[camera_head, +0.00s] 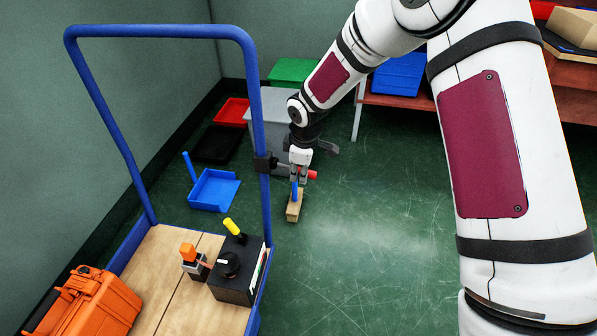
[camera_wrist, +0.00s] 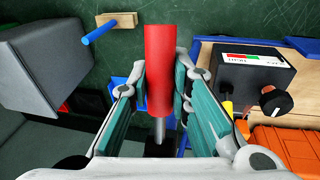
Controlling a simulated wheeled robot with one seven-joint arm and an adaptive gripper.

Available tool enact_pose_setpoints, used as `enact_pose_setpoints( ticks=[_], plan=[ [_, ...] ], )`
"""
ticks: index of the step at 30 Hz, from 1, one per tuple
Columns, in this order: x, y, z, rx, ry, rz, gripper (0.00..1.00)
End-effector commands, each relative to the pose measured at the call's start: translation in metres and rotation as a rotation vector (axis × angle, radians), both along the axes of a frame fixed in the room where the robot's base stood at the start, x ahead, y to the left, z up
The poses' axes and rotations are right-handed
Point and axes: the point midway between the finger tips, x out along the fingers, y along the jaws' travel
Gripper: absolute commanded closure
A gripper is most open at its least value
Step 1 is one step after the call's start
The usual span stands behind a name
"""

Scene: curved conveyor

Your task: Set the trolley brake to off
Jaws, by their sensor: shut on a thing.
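The trolley (camera_head: 190,32) stands at the left, with a blue tube frame and a wooden deck. A lever with a red grip (camera_wrist: 158,65) and a thin metal rod runs to a black mount (camera_head: 264,162) on the trolley's right post. My gripper (camera_head: 301,172) is shut on the red grip, beside that post; in the wrist view its fingers (camera_wrist: 158,88) lie on both sides of it. In the head view only the end of the red grip (camera_head: 312,175) shows. I see no readable brake marking on the lever.
A black box (camera_head: 233,285) with a knob and a yellow-tipped lever sits on the deck, near an orange case (camera_head: 95,302). A wooden block (camera_head: 294,212) with a blue peg is below my gripper. A grey bin (camera_head: 270,105) stands behind. Floor at right is clear.

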Motion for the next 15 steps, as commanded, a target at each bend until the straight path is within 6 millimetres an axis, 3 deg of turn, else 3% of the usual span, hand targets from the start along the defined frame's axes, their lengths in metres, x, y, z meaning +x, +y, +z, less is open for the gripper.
enact_pose_setpoints(
  ticks=[15],
  plan=[
    [-0.001, -0.001, 0.025, -0.309, 0.062, 0.001, 1.00]
  ],
)
